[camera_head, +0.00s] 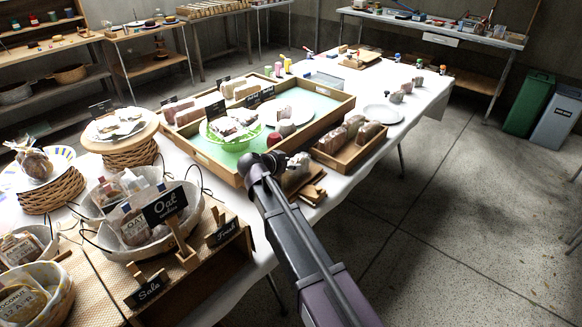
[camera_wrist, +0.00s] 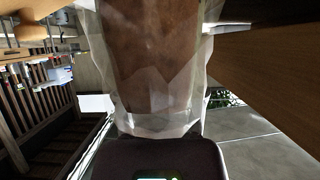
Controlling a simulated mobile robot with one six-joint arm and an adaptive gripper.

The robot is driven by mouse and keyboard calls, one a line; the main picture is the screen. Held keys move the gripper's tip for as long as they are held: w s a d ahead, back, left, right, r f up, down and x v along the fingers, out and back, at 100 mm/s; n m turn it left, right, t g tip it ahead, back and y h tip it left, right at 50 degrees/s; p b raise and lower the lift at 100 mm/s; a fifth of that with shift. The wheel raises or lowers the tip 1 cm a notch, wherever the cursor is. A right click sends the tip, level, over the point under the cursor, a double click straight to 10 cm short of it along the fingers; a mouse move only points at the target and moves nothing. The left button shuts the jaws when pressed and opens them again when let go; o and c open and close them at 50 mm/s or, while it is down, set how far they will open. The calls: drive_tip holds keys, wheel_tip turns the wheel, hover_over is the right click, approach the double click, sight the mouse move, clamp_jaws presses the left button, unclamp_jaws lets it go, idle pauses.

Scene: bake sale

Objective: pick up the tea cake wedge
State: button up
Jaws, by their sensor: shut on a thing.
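In the wrist view a brown piece of cake in a clear bag, which I take to be the tea cake wedge (camera_wrist: 155,60), fills the top middle, very close to the camera. The dark edge of my gripper (camera_wrist: 155,160) shows below it. In the head view my gripper (camera_head: 284,163) is at the front edge of the white-covered table, beside the large wooden tray (camera_head: 222,171). It is shut on the bagged wedge; its fingers are mostly hidden. A small pale, wrapped patch shows at its tip.
A small wooden tray of bagged loaves (camera_head: 345,161) stands just right of my gripper. A black "Oat" sign (camera_head: 165,206) and lined baskets (camera_head: 152,250) are to the left. A white plate (camera_head: 382,114) lies behind. The floor (camera_head: 450,200) at right is clear.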

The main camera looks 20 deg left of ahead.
sight(291, 162)
drive_tip(key=shift+r, duration=0.1)
wheel_tip(291, 162, up, 10)
drive_tip(key=p, duration=1)
idle(0.6)
drive_tip(key=shift+s, duration=0.1)
